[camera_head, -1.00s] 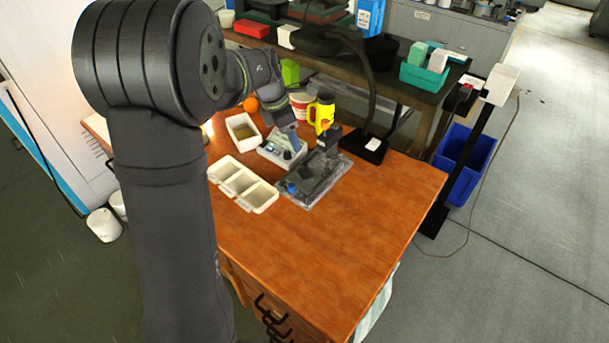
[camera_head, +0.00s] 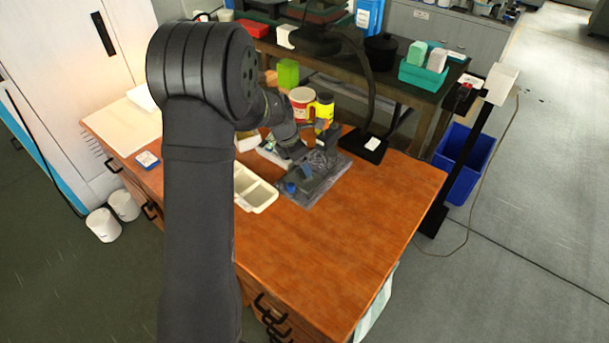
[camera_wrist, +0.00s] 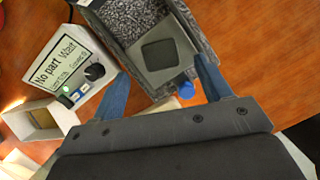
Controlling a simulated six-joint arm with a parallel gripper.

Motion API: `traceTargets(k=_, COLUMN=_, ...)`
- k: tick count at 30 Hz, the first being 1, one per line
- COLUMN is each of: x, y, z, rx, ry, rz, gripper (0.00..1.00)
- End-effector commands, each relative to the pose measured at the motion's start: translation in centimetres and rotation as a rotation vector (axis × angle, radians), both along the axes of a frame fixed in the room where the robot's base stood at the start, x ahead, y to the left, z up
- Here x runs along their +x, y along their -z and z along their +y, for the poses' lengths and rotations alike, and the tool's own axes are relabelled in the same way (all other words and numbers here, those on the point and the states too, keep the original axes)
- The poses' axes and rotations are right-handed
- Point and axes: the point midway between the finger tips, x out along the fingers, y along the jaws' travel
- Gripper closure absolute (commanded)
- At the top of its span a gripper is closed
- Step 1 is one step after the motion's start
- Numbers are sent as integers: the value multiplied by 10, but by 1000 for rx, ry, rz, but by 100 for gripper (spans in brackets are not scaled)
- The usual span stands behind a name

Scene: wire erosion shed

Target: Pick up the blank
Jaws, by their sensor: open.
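My gripper (camera_wrist: 161,68) is open, its two blue fingers spread, with nothing held between them. In the wrist view the fingers point at a grey fixture (camera_wrist: 181,58) with a dark square recess, in a dark grey tray (camera_wrist: 206,45). A blue knob (camera_wrist: 186,90) shows by the right finger. A pale edge lies between the fingers, mostly hidden by the gripper. I cannot make out a blank for certain. In the head view my gripper is over the fixture area, and the blue knob (camera_head: 291,187) is below it. A display unit (camera_wrist: 70,68) reads "No part Wait".
A white compartment tray (camera_head: 262,196) lies left of the fixture. A red-and-white mug (camera_head: 302,98) and yellow bottle (camera_head: 324,104) stand behind. A lamp base (camera_head: 363,145) is at the back right. The wooden table (camera_head: 345,235) is clear in front.

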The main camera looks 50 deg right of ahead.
Motion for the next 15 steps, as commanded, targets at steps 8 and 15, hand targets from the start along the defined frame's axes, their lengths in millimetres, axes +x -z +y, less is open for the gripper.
traceTargets(k=8, x=-4, y=38, z=-8, rx=2, ry=2, rz=1, gripper=29)
traceTargets(k=15, x=-5, y=47, z=-11, rx=1, ry=0, rz=0, gripper=29)
